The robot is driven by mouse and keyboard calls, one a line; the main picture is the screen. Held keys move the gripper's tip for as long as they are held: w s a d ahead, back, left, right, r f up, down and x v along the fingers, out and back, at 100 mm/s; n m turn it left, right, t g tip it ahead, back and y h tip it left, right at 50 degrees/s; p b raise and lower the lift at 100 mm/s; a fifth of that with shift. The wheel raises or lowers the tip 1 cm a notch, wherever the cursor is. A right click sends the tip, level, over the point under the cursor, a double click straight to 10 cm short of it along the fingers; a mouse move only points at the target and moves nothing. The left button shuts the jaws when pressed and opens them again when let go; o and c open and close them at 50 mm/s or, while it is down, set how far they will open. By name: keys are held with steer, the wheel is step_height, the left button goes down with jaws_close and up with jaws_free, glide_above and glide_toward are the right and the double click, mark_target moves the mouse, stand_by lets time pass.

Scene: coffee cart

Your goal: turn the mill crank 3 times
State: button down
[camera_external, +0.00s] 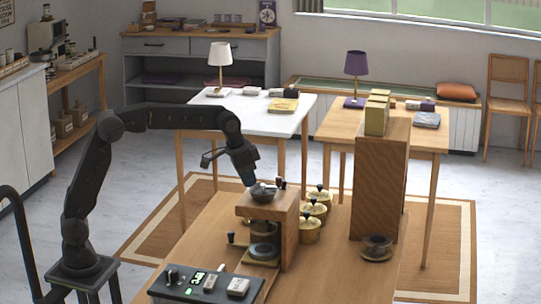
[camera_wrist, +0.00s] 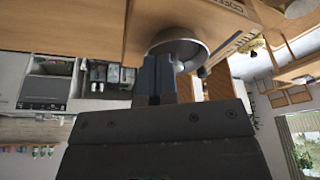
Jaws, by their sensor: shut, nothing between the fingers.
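The wooden mill (camera_external: 288,222) stands on the cart, with a dark metal bowl (camera_external: 264,193) on its top. A small dark knob (camera_external: 281,183) stands beside the bowl, likely the crank's handle; the crank arm itself is too small to make out. My gripper (camera_external: 250,183) points down at the bowl's left edge, shut and empty. In the wrist view, the shut fingers (camera_wrist: 155,80) overlap the grey bowl (camera_wrist: 184,45). I cannot tell whether they touch it. A small dark knob (camera_wrist: 203,72) shows just right of the fingers.
Brass canisters (camera_external: 308,228) with dark knobs stand right of the mill. A tall wooden block (camera_external: 378,185) and a dark cup on a saucer (camera_external: 377,256) are farther right. Bare cart top lies between.

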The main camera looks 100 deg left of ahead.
stand_by(0.3)
steer(key=shift+s+a, duration=0.55)
steer(key=shift+a, duration=0.2)
steer(key=shift+a, duration=0.1)
steer(key=shift+s+a, duration=0.25)
steer(key=shift+a, duration=0.45)
steer(key=shift+w+a, duration=0.15)
steer(key=shift+a, duration=0.75)
